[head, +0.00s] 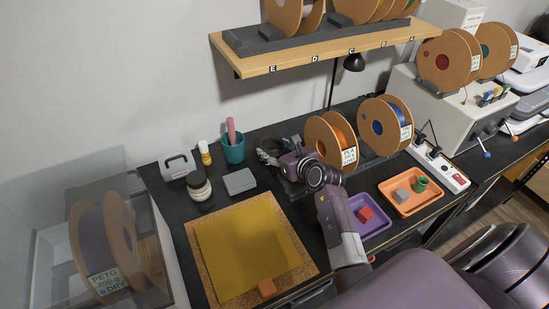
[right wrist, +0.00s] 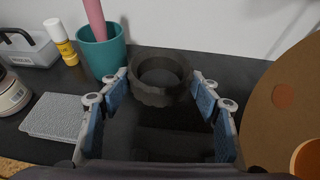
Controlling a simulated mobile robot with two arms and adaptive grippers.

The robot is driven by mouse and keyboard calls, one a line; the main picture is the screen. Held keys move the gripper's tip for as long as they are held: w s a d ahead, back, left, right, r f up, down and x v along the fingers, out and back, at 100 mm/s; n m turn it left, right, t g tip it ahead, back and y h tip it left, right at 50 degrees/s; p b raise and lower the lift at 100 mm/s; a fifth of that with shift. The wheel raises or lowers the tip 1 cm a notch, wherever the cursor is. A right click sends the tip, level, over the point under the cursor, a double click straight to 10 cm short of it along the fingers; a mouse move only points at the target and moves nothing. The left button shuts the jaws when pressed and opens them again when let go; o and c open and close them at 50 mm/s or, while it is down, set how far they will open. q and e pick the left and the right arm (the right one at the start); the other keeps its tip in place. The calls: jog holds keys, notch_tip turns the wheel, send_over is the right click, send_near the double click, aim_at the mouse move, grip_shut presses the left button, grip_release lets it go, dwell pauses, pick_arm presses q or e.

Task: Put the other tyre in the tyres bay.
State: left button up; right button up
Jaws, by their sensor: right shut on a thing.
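My right gripper (head: 274,154) is over the back middle of the dark bench, right of the teal cup. In the right wrist view its two blue-padded fingers (right wrist: 160,78) are shut on a black ring-shaped tyre (right wrist: 157,98). The tyre's hole faces up between the fingertips. In the head view the gripper and wrist largely hide the tyre. A dark tray-like shape lies below the gripper, partly covered by it; I cannot tell whether it is the tyres bay, and I see no clear bay label. My left gripper is not in view.
Left of the gripper are the teal cup (head: 234,150), a grey block (head: 239,182) and a jar (head: 199,187). Filament spools (head: 323,144) stand close on the right. A purple tray (head: 375,222) and an orange tray (head: 428,204) hold small parts. A wooden shelf (head: 330,50) hangs above.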

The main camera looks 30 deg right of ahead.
jog(key=shift+f, duration=2.4)
jog(key=shift+f, duration=0.15)
jog(key=o, duration=1.1)
jog(key=shift+c, duration=0.2)
